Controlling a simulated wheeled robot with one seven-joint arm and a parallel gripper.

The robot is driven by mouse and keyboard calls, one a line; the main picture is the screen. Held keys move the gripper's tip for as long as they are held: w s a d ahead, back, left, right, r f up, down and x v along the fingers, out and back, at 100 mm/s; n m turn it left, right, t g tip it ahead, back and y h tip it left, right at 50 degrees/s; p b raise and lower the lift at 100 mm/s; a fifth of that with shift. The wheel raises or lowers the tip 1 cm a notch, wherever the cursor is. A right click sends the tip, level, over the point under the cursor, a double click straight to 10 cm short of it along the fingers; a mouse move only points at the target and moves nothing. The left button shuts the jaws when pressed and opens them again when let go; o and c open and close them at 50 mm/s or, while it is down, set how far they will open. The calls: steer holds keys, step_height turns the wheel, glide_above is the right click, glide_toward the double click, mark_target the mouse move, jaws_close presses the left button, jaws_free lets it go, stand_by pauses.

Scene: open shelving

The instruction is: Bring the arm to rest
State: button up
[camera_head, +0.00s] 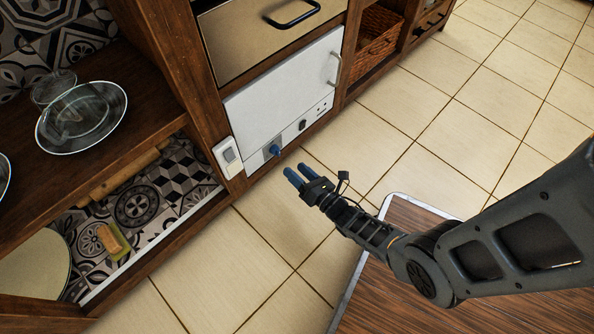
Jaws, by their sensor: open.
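My gripper (293,177) has blue fingertips and is at the middle of the head view. It is open and I see nothing between its fingers. My dark grey arm reaches in from the right edge, stretched out toward the white appliance front (285,95). The fingertips are over the tiled floor, just in front of the lower edge of that appliance, close to a blue knob (273,150). I cannot tell whether they touch anything.
Open wooden shelving (105,140) stands at left. It holds a glass plate (82,118), a clear glass (52,88) and, below, a sponge (113,240). A wicker basket (373,42) sits beyond the appliance. The tiled floor (455,100) is clear at upper right.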

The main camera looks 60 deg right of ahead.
stand_by(0.4)
steer(key=s+a+r+m+g+y, duration=0.1)
steer(key=s+a+r+m+y, duration=0.1)
steer(key=s+a+r+m, duration=0.6)
steer(key=s+a+r+m+y, duration=0.1)
steer(key=s+a+r+m, duration=0.4)
steer(key=s+r+m, duration=0.35)
steer(key=s+a+r+m+g+y, duration=0.1)
steer(key=s+a+r+m, duration=0.3)
steer(key=r, duration=0.7)
steer(key=s+a+r+m+y, duration=0.15)
steer(key=r+m, duration=0.35)
steer(key=r, duration=0.6)
step_height(320, 180, up, 35)
steer(key=p, duration=3.5)
steer(key=shift+w+f+p, duration=0.2)
steer(key=shift+w+p, duration=0.1)
steer(key=shift+w, duration=0.1)
steer(key=shift+c, duration=0.2)
